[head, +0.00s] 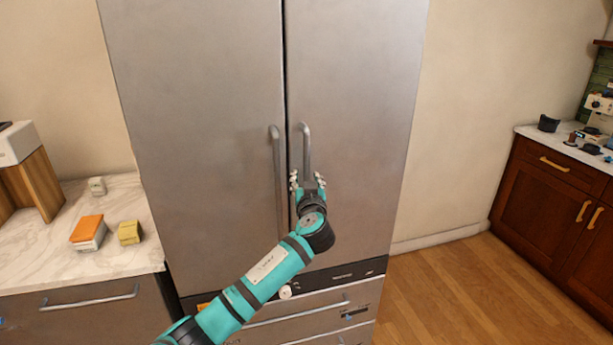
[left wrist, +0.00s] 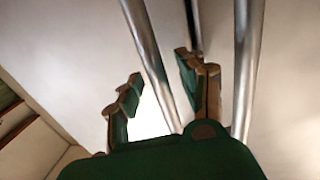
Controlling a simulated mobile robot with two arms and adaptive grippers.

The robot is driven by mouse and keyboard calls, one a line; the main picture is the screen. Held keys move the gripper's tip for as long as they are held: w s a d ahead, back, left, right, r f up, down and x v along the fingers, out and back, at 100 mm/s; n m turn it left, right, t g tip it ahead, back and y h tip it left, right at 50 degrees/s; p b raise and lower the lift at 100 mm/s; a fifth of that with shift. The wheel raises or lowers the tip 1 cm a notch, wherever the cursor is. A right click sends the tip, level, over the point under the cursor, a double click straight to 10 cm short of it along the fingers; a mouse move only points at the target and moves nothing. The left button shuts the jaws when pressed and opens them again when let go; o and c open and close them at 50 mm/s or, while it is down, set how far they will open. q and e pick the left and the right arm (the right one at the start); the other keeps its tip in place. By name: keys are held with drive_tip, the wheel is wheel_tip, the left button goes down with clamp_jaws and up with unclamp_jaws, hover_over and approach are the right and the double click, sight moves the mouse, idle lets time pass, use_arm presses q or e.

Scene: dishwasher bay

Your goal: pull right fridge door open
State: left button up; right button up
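The tall grey fridge has two doors side by side. The right fridge door (head: 365,90) is closed, with a vertical bar handle (head: 306,145) near the centre seam. The left door (head: 195,90) is closed too, with its own handle (head: 276,165). My left gripper (head: 307,179) is at the lower part of the right door's handle. In the left wrist view, its fingers (left wrist: 160,90) are spread apart, with the right door's handle (left wrist: 150,50) running between them. The left door's handle (left wrist: 248,60) lies outside them. The handle's lower end is hidden. My right gripper is not in view.
A marble counter (head: 95,265) with an orange-topped block (head: 88,230) and a yellow block (head: 129,232) stands left of the fridge. Drawers (head: 300,312) lie below the doors. Wooden floor (head: 450,285) is clear at right, before dark red cabinets (head: 550,200).

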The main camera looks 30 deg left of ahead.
use_arm(q)
drive_tip(key=shift+w+a, duration=0.1)
drive_tip(key=shift+w, duration=0.1)
clamp_jaws()
drive_tip(key=shift+f, duration=0.15)
idle(0.5)
